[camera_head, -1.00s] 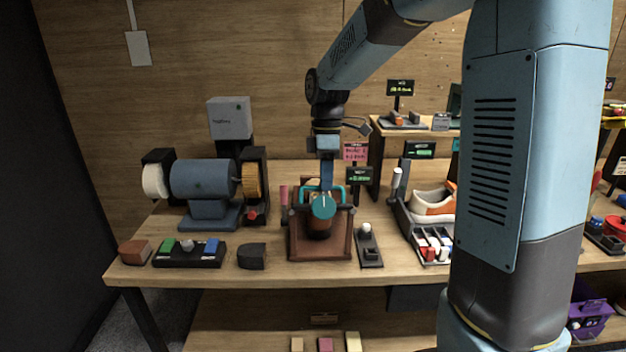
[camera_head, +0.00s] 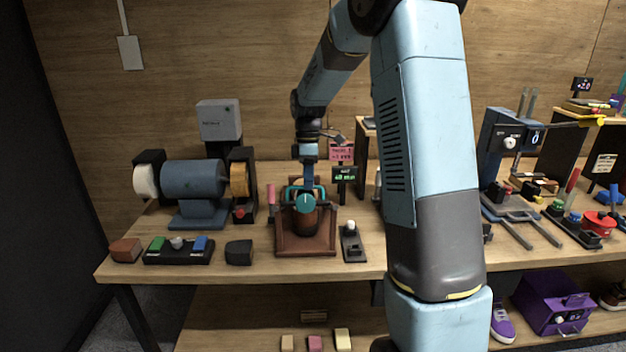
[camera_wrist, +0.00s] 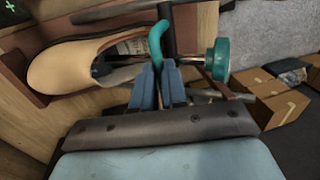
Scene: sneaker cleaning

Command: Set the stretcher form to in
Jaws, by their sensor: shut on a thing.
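The shoe stretcher stand (camera_head: 308,247) is a brown wooden base with a frame on the bench. On it are a teal handle (camera_head: 320,191) and a round teal knob (camera_head: 305,203) facing me. My gripper (camera_head: 307,184) reaches down from above and is shut at the teal handle. In the wrist view, the blue fingers (camera_wrist: 160,80) close by the curved teal handle (camera_wrist: 158,42), with the teal knob (camera_wrist: 218,60) to the right. A tan shoe (camera_wrist: 70,66) lies to the left, with part of the form inside it. The fingers hide the exact contact.
A blue buffing machine (camera_head: 193,180) and a row of coloured buttons (camera_head: 179,249) stand to the left. A small black switch block (camera_head: 352,243) is close on the right. My arm column hides the bench right of centre. A purple box (camera_head: 552,300) sits low at right.

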